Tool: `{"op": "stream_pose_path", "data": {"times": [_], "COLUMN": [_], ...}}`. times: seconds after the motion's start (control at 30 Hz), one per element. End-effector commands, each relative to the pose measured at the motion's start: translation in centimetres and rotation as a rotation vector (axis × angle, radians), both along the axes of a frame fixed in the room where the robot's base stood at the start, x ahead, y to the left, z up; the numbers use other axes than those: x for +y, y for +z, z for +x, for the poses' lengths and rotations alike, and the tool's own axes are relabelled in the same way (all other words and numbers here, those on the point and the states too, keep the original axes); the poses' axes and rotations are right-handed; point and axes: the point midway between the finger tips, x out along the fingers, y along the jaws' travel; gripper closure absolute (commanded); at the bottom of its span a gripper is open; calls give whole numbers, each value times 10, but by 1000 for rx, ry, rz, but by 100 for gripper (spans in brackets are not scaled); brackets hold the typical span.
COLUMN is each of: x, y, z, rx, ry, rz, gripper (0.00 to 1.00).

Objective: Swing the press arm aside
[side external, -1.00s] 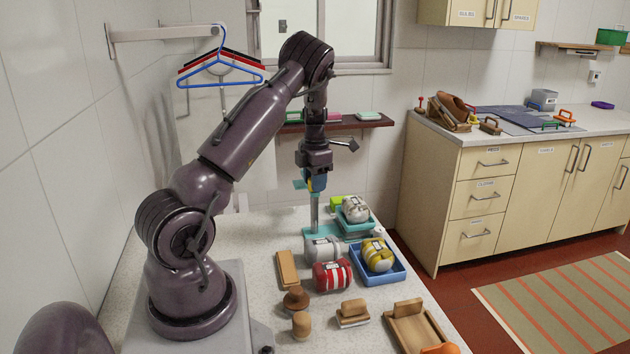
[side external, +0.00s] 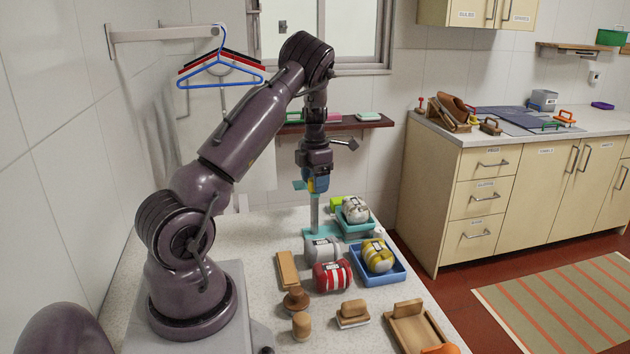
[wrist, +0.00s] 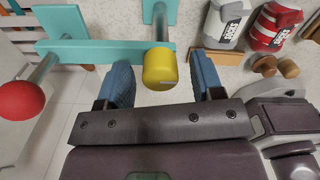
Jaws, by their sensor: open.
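The teal press (side external: 313,212) stands at the back of the worktop, with a grey upright post. In the wrist view its teal press arm (wrist: 110,51) runs across the upper part, with a yellow cylindrical knob (wrist: 159,68) at its right end. A red ball (wrist: 20,100) sits on a grey rod at the left. My gripper (wrist: 163,72) is open, its blue fingers on either side of the yellow knob, with a visible gap on the right. Contact on the left cannot be told. In the side view my gripper (side external: 317,183) points down at the press top.
Wooden pieces, including a brush (side external: 352,313), lie nearer. Worktop left of the press is clear.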

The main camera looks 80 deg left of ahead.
Motion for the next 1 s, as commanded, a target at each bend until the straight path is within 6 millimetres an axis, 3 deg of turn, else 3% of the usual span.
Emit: {"op": "stream_pose_path", "data": {"times": [0.6, 0.77, 1.0], "x": [1, 0, 0], "y": [114, 126, 128], "z": [0, 0, 0], "rx": [-3, -3, -1], "ry": [0, 1, 1], "rz": [4, 2, 0], "gripper": [39, 39, 39]}}
